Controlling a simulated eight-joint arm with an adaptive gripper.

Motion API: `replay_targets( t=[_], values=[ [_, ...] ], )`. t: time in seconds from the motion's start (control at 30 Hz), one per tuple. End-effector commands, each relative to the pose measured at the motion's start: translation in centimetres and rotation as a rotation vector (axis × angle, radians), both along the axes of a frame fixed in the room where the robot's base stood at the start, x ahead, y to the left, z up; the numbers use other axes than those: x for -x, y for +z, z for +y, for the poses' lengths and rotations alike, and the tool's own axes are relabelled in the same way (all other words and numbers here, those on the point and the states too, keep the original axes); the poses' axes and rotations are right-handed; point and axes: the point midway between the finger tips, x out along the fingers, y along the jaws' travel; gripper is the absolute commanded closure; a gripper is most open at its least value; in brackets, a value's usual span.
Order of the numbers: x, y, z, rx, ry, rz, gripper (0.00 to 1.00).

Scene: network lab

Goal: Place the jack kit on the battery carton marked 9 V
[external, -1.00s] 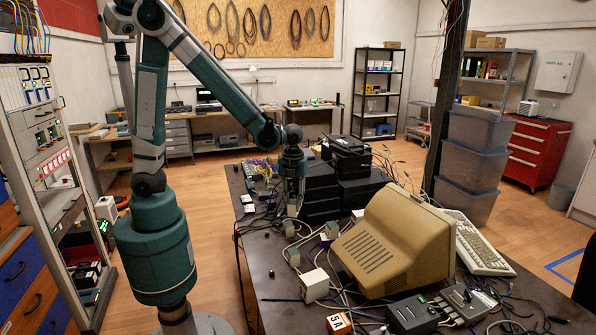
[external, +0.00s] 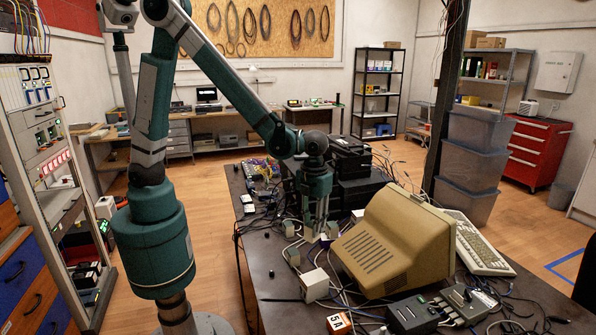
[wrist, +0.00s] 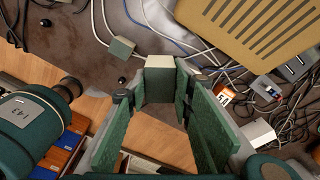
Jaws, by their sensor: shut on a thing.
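My gripper (external: 318,232) points down over the dark table, to the left of the beige monitor. In the wrist view my gripper (wrist: 160,80) is shut on a small pale box (wrist: 160,65) between its fingertips. No lettering on this box is legible, so I cannot tell for sure that it is the jack kit. Another small grey-green box (wrist: 121,48) stands close by to the left; small boxes (external: 293,256) also show near my gripper in the external view. I cannot make out a 9 V marking on any carton.
The beige monitor (external: 385,245) stands right of my gripper, with a keyboard (external: 482,245) beyond it. A white box (external: 315,285) and an orange-labelled box marked 5A (external: 339,324) stand nearer the camera. Black stacked equipment (external: 355,165) is behind. Loose cables cross the table.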

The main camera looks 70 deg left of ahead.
Motion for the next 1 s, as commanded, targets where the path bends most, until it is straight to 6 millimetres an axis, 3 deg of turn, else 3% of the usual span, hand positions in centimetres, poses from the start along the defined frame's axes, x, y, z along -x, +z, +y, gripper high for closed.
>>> replay_targets(
  t=[0.2,0.4,0.6,1.0],
  values=[
    [1.3,0.7,-5.1,0.000,-0.093,0.000,0.89],
    [2.2,0.9,-7.9,0.000,-0.146,0.000,0.89],
    [2.5,1.0,-9.0,0.000,-0.166,0.000,0.89],
    [2.6,0.8,-9.0,0.000,-0.167,0.000,0.89]
  ],
)
